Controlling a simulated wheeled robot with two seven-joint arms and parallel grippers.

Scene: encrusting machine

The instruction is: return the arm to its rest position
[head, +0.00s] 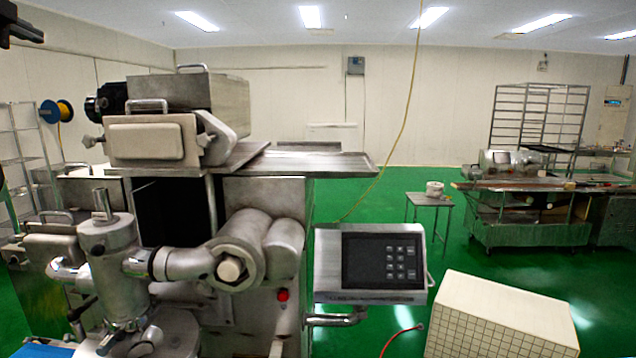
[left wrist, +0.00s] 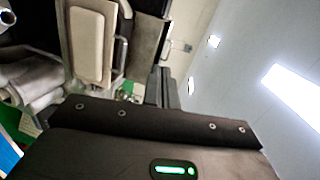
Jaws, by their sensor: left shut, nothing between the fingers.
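My left gripper (head: 30,33) shows only as a dark piece at the upper left corner of the head view, raised in the air left of the encrusting machine (head: 190,92). In the left wrist view my left gripper's dark fingers (left wrist: 164,82) are together with nothing between them. The machine appears turned on its side in that view, with its pale front cover (left wrist: 88,45) beyond the fingers. Most of my left arm is outside the head view. My right gripper is in neither view.
The machine's control panel (head: 370,262) juts out at the middle. A white tiled block (head: 500,320) stands at the lower right. A small table (head: 428,200) and a steel bench (head: 530,225) stand farther back. Green floor is open between them. A wire rack (head: 22,150) is at the left.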

